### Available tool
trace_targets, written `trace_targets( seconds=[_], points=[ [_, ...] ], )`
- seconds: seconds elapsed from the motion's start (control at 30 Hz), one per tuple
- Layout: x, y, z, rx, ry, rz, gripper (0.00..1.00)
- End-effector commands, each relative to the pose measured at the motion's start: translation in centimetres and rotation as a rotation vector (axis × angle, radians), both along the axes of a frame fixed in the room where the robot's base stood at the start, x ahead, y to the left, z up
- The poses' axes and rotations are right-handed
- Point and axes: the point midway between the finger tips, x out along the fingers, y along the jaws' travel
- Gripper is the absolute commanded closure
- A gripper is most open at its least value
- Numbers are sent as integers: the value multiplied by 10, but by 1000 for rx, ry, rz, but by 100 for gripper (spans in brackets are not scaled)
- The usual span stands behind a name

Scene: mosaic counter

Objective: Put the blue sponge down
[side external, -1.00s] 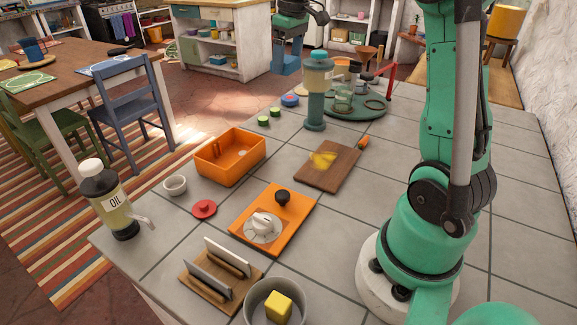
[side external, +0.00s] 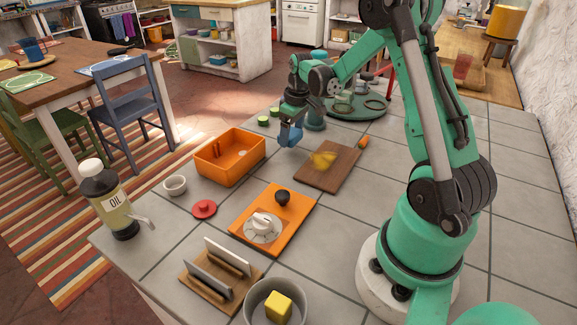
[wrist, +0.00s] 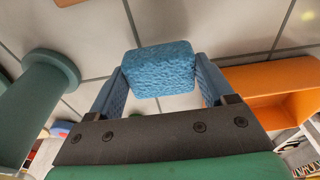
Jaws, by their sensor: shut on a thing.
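The blue sponge (wrist: 160,70) is a rounded, rough-textured block between my two fingers in the wrist view. My gripper (side external: 290,134) is shut on it, over the grey tiled counter (side external: 340,215) between the orange bin and the cutting board. In the side view the sponge merges with the blue fingers, so its outline is hard to make out. In the side view I cannot tell whether its underside touches the tiles.
An orange bin (side external: 228,172) stands left of my gripper, and a cutting board (side external: 330,178) with yellow pieces lies to the right. A green-based dispenser (side external: 315,115) stands close behind. Bare tiles lie between bin and board.

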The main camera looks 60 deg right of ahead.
Motion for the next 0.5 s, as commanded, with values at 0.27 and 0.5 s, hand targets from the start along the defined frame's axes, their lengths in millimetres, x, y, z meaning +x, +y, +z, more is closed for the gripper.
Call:
trace_targets(
  seconds=[0.27, 0.5],
  points=[
    [0, 0, -22, 0, 0, 0, 74],
    [0, 0, -24, 0, 0, 0, 74]
  ],
)
